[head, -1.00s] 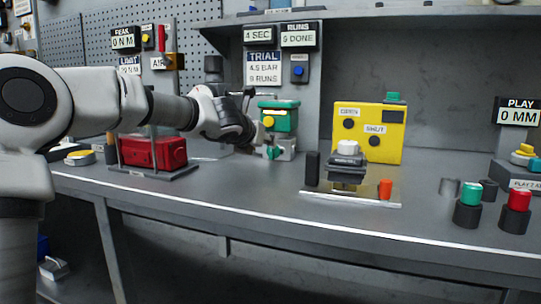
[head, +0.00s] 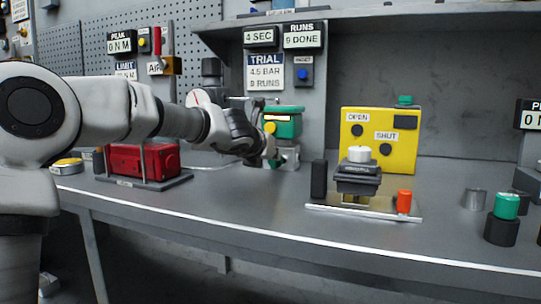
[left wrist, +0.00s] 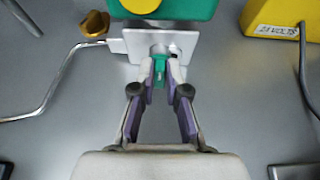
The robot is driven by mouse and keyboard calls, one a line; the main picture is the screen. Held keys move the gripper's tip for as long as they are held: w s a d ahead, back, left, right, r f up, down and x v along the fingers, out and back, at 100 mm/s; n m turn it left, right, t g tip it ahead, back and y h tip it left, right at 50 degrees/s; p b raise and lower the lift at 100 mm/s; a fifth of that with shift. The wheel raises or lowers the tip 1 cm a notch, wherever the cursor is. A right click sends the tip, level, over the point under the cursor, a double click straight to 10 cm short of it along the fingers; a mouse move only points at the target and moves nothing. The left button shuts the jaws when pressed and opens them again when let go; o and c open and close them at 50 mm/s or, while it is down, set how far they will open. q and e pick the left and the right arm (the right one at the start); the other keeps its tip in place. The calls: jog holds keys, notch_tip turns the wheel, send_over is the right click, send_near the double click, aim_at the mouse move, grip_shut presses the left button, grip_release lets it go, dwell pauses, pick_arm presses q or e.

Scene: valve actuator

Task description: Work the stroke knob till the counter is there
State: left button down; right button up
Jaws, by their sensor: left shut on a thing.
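The valve unit has a green housing (head: 287,124) with a yellow knob (head: 270,128) on its side, above a pale metal block (head: 289,158). In the left wrist view, a small green knob (left wrist: 159,74) sits in front of a pale plate (left wrist: 183,45) under the green housing. My left gripper (left wrist: 159,66) is shut on this green knob, with a fingertip on each side. In the head view my left gripper (head: 269,157) hides the knob. The RUNS counter (head: 304,41) reads a digit, hard to tell between 0 and 9, and DONE. My right gripper is not in view.
A TRIAL card (head: 277,71) hangs above the valve unit. A red box (head: 130,161) stands on a stand at the left. A yellow box (head: 402,150) and a black clamp on a plate (head: 350,210) stand at the right. The bench front (head: 215,215) is clear.

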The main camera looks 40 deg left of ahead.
aim_at(277, 120)
pick_arm(q)
jog(key=shift+d+f+m+y, duration=0.1)
jog(key=shift+d+m+y, duration=0.25)
jog(key=shift+m+y, duration=0.5)
jog(key=shift+w+d+f+m+y+b, duration=0.15)
jog(key=shift+m+y, duration=0.3)
jog(key=shift+m, duration=0.3)
jog(key=shift+d+f+m+y+b, duration=0.15)
jog(key=shift+m+y, duration=0.25)
jog(key=shift+m, duration=0.3)
jog(key=shift+r, duration=0.1)
jog(key=c, duration=1.2)
grip_release()
jog(key=shift+r, duration=0.1)
notch_tip(277, 120, up, 10)
jog(key=shift+f, duration=0.1)
